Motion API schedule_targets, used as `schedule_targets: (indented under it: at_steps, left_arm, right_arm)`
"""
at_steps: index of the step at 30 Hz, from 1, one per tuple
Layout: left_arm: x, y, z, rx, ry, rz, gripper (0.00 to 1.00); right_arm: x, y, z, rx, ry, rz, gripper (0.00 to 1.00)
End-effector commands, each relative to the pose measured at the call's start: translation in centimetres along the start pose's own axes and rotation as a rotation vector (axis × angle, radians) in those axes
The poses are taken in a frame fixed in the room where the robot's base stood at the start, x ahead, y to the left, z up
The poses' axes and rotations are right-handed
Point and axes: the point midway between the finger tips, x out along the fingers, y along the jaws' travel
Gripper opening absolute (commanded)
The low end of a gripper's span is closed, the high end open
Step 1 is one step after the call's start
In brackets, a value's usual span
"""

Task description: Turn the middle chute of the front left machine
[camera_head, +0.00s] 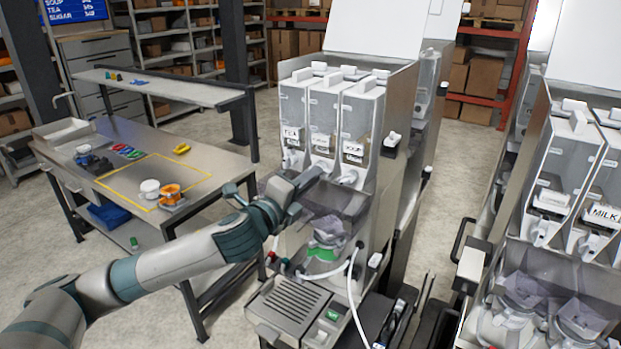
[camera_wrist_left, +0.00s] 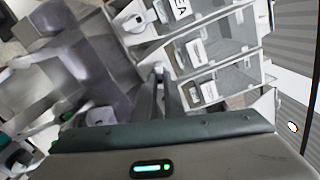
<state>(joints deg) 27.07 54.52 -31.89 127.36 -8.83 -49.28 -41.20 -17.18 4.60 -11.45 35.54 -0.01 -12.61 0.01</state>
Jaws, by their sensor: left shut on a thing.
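The front left machine (camera_head: 383,185) has three clear canisters side by side. The left canister (camera_head: 292,110) is labelled TEA; the middle canister (camera_head: 323,115) has a label I cannot read. My left gripper (camera_head: 314,175) reaches in from the left at the foot of the middle canister, shut on the middle chute, which the fingers mostly hide. In the left wrist view the fingers (camera_wrist_left: 161,84) meet the white chute under the middle canister (camera_wrist_left: 194,54). The chute's exact angle is unclear. The right chute (camera_head: 347,178) and the left chute (camera_wrist_left: 134,23) stand free on either side. My right gripper is not in view.
Below the chutes are clear mixing bowls (camera_head: 327,228), a white hose (camera_head: 351,290) and a drip tray (camera_head: 290,300). A second machine (camera_head: 560,190) stands at the right. A steel table (camera_head: 215,165) with cups (camera_head: 150,188) is at the left.

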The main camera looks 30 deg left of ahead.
Motion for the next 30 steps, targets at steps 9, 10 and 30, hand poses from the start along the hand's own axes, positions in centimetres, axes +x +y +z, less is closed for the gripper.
schedule_targets:
  at_steps: [9,10,30]
  left_arm:
    - [0.05,0.01,0.16,0.187,-0.003,-0.002,0.00]
    - [0.05,0.02,0.15,0.198,-0.003,-0.002,0.00]
    - [0.05,0.02,0.15,0.237,-0.003,-0.002,0.28]
  right_arm:
    - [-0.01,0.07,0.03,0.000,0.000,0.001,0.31]
    - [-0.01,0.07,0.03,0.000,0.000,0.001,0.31]
    - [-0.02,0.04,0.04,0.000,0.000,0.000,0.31]
